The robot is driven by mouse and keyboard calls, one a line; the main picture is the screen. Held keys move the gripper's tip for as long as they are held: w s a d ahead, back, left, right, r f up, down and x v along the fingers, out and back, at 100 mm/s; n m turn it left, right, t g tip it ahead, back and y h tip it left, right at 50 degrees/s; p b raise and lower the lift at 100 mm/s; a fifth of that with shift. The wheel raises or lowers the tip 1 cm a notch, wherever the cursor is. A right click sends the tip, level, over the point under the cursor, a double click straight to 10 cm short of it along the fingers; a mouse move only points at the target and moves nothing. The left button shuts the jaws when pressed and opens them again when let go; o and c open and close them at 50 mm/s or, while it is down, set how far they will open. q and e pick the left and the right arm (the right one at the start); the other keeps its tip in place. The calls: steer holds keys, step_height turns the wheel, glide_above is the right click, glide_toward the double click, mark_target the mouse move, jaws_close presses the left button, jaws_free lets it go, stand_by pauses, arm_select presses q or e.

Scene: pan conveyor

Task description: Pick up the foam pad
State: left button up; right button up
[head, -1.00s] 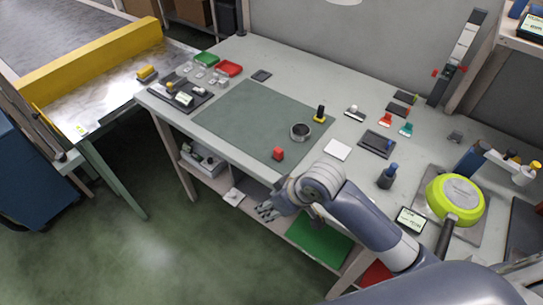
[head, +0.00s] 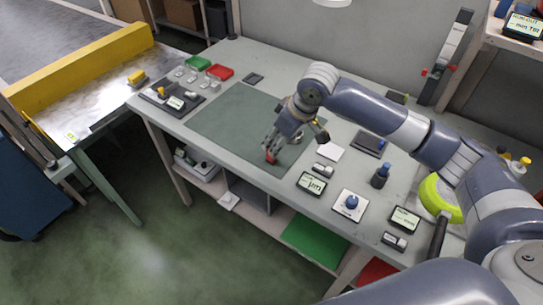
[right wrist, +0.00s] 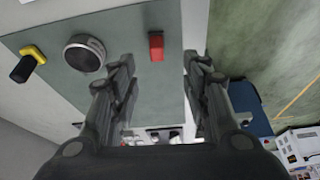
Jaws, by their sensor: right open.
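My right gripper (head: 271,147) is over the front part of the green mat (head: 220,115), with its fingers pointing down. A small red block (head: 270,157) is at its fingertips in the head view. In the right wrist view the gripper (right wrist: 158,62) is open and empty, and the red block (right wrist: 156,46) shows in the gap beyond the fingertips. I cannot tell for certain which thing is the foam pad. A flat white square (head: 331,151) lies right of the mat, and a small dark flat pad (head: 253,78) lies behind it. My left gripper is not in view.
A round metal cup (right wrist: 84,52) and a yellow-and-black item (right wrist: 27,62) are near the gripper. The mat's left part is clear.

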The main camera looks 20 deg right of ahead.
steer(key=x, duration=0.4)
steer(key=p+x, duration=0.1)
steer(key=x, duration=0.3)
steer(key=shift+w+d+f, duration=0.15)
steer(key=shift+d, duration=0.05)
jaws_close()
